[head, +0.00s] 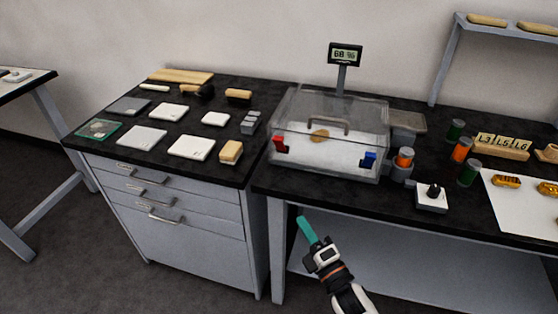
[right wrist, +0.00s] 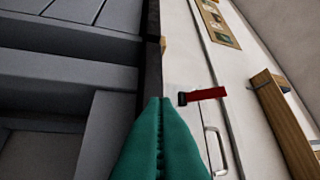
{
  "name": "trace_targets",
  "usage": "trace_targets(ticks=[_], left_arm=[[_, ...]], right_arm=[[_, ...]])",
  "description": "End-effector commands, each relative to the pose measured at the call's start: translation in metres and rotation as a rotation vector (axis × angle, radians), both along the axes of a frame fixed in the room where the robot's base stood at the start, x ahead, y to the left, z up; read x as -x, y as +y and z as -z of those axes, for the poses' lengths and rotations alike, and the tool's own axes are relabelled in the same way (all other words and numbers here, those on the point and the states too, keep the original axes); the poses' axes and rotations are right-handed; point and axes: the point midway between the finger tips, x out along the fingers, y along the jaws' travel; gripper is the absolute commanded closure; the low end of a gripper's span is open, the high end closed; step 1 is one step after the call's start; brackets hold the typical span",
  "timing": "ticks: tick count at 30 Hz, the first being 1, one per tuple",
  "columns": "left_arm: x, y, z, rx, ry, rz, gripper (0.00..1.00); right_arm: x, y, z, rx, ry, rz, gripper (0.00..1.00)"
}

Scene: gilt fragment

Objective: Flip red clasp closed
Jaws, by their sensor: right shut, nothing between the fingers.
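A clear box (head: 330,165) with a closed lid and a silver handle stands on the black worktop. The red clasp (head: 280,146) is at the left of its front face and a blue clasp (head: 369,160) at the right. In the right wrist view the red clasp (right wrist: 206,95) is a red bar on a small dark mount; I cannot tell its latch state. My right gripper (head: 304,222), with teal fingers, is shut and empty, below and in front of the worktop edge, apart from the clasp. Its fingertips (right wrist: 160,101) also show in the right wrist view. My left gripper is out of view.
A gold fragment (head: 320,136) shows inside the box. A drawer cabinet (head: 180,208) with white tiles and tools on top stands left. Right of the box are orange and green jars (head: 462,150) and a black-knobbed white unit (head: 432,198). A display (head: 345,54) rises behind.

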Motion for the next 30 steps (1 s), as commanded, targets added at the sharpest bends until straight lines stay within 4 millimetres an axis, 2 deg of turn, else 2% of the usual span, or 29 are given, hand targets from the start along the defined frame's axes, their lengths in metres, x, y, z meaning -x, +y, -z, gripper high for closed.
trace_targets(ticks=[1, 3, 7, 10, 20, 26, 30], left_arm=[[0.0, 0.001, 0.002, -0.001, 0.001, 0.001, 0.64], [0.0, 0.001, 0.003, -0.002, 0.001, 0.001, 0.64], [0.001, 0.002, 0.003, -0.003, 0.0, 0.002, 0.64], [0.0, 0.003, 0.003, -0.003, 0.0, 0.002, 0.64], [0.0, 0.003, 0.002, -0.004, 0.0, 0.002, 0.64], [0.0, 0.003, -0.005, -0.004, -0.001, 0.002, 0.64], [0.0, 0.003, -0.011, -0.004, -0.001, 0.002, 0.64]], right_arm=[[0.001, 0.005, -0.026, 0.037, -0.093, -0.007, 1.0], [0.005, 0.011, -0.052, 0.079, -0.189, -0.01, 1.0], [0.011, 0.015, -0.078, 0.121, -0.289, -0.008, 1.0], [0.012, 0.016, -0.083, 0.131, -0.31, -0.007, 1.0], [0.01, 0.017, -0.084, 0.129, -0.307, -0.007, 1.0], [-0.009, 0.03, -0.096, 0.128, -0.308, -0.007, 1.0], [-0.032, 0.044, -0.109, 0.128, -0.309, -0.006, 1.0]])
